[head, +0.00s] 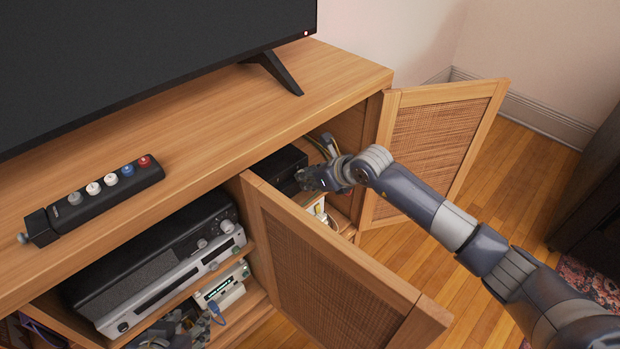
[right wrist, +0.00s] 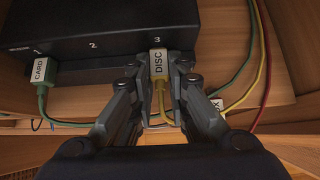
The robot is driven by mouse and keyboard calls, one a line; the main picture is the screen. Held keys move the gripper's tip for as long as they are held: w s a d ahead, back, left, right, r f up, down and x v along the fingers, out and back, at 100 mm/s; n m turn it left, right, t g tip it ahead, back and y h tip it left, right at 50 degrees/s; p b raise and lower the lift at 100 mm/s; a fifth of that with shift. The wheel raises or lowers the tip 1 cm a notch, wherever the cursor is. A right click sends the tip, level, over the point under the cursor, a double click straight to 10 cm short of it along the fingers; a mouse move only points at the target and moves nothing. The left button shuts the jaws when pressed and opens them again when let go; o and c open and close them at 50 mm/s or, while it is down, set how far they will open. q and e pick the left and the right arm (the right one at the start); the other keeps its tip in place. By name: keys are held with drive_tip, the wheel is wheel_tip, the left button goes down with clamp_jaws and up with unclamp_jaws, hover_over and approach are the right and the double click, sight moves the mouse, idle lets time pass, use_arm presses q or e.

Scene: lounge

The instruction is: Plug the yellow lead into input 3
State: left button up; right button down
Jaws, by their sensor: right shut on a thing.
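The black switch box (head: 276,166) sits inside the cabinet; the right wrist view shows its face (right wrist: 95,35) with inputs numbered 1, 2 and 3. My right gripper (head: 310,180) reaches into the compartment. In the right wrist view it (right wrist: 158,75) is shut on the yellow lead's plug (right wrist: 158,62), labelled DISC. The plug is lined up under number 3, against or very near the box; its seating is hidden. A green lead labelled CARD (right wrist: 40,70) is at input 1. Input 2 shows no lead. My left gripper (head: 178,332) is low on the left, partly cut off; its jaws are unclear.
Green, yellow and red cables (right wrist: 266,60) hang right of the box, near another tag (right wrist: 217,104). Open cabinet doors (head: 325,270) (head: 435,145) flank my right arm. A silver player (head: 170,280) stands on the left shelf.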

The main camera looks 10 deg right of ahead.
use_arm(q)
drive_tip(key=shift+w+r, duration=0.1)
drive_tip(key=shift+w, duration=0.05)
use_arm(e)
drive_tip(key=shift+w, duration=0.1)
use_arm(q)
drive_tip(key=shift+w+d+r, duration=0.15)
drive_tip(key=shift+w, duration=0.1)
use_arm(e)
drive_tip(key=c, duration=1.5)
unclamp_jaws()
drive_tip(key=shift+o, duration=0.2)
drive_tip(key=shift+r, duration=0.1)
drive_tip(key=v, duration=1.1)
drive_tip(key=shift+s+r, duration=0.25)
drive_tip(key=shift+s, duration=0.05)
drive_tip(key=shift+d, duration=0.15)
